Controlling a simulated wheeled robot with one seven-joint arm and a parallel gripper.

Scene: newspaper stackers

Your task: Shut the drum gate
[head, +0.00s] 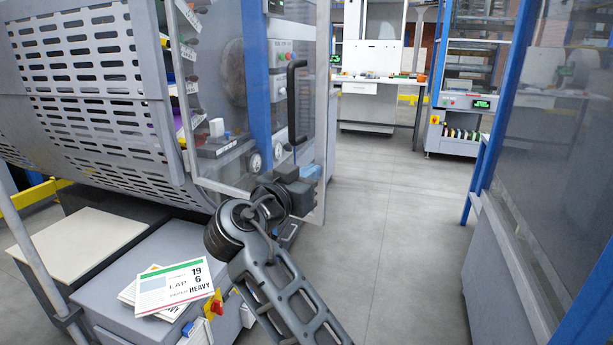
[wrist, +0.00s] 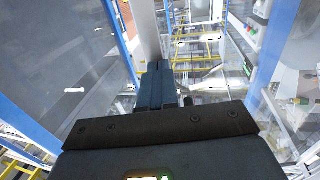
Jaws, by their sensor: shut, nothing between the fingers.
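The drum gate (head: 313,130) is a clear panel in a light grey frame with a tall black handle (head: 291,105) near its right edge. It appears to stand swung out beside the perforated grey drum housing (head: 95,80). My gripper (head: 308,173) is in front of the gate's lower right part, below the handle. Its fingers look closed together and empty in the wrist view (wrist: 157,84). They point towards a pale upright post (wrist: 143,30) there. I cannot tell whether the fingertips touch the gate frame.
A grey cabinet (head: 120,285) with cards (head: 172,287) and a red-yellow switch (head: 213,305) stands at lower left. A blue-framed clear panel (head: 555,130) rises at right. Grey floor (head: 400,220) lies open between them. A white workbench (head: 375,88) and another machine (head: 463,105) stand behind.

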